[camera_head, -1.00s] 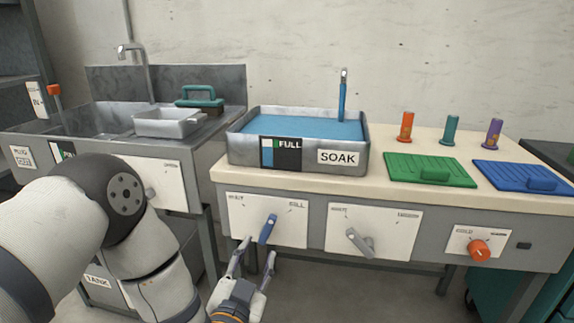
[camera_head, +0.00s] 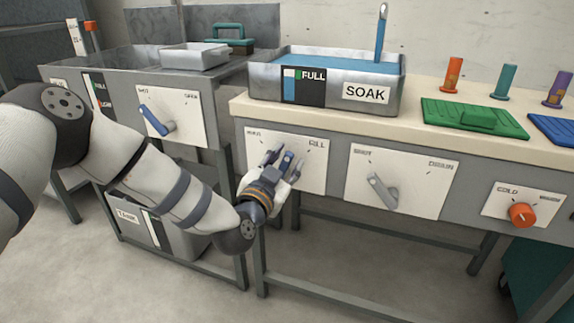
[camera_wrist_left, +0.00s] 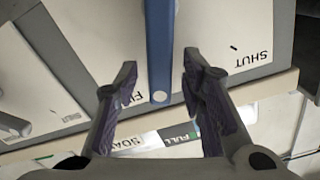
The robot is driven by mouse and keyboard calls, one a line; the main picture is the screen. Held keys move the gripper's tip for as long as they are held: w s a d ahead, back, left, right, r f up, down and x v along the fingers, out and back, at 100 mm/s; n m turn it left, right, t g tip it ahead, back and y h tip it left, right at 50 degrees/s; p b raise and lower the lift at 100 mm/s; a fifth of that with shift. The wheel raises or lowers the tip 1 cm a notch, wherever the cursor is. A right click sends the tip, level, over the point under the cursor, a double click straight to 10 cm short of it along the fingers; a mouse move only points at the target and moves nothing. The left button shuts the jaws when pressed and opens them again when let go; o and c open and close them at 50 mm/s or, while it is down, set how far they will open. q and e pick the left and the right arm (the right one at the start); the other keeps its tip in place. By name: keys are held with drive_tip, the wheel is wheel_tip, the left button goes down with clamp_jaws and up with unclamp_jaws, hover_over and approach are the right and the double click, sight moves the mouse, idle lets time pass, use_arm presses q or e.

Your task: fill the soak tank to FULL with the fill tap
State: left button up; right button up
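The soak tank (camera_head: 270,84) stands on the bench with blue water (camera_head: 340,59) high inside. Its level gauge (camera_head: 303,86) has a blue column rising towards the FULL mark; the exact match is too small to tell. The fill tap panel (camera_head: 312,170) is below the tank, its lever partly hidden by my gripper. In the left wrist view the blue lever (camera_wrist_left: 160,50) lies between my fingers, its tip nearer FILL than SHUT. My left gripper (camera_head: 283,158) is open around it, with gaps on both sides. My right gripper is not in view.
A drain panel (camera_head: 425,190) with a grey lever and an orange cold knob (camera_head: 522,214) sit to the right. A sink panel with a blue lever (camera_head: 158,122) is to the left. Green (camera_head: 490,118) and blue boards lie on the bench.

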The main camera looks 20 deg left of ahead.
use_arm(q)
drive_tip(key=shift+w, duration=0.2)
clamp_jaws()
drive_tip(key=shift+r, duration=0.1)
drive_tip(key=shift+a+r+n+p, duration=0.15)
drive_tip(key=shift+a+n+p, duration=0.3)
drive_tip(key=shift+n, duration=0.45)
drive_tip(key=a+n, duration=0.1)
drive_tip(key=n, duration=0.1)
drive_tip(key=shift+a+n+p, duration=0.1)
drive_tip(key=shift+n+p, duration=0.2)
drive_tip(key=shift+p, duration=0.05)
drive_tip(key=shift+a+f+n+b, duration=0.1)
drive_tip(key=shift+a+f+n, duration=0.15)
drive_tip(key=shift+a+n, duration=0.75)
drive_tip(key=shift+a+f+n+b, duration=0.1)
drive_tip(key=shift+a+f+n, duration=0.15)
drive_tip(key=shift+n, duration=1.5)
drive_tip(key=shift+a+f+n+b, duration=0.1)
drive_tip(key=shift+a+f+n, duration=0.35)
drive_tip(key=shift+n, duration=0.9)
drive_tip(key=shift+a+r, duration=0.1)
drive_tip(key=shift+a, duration=0.05)
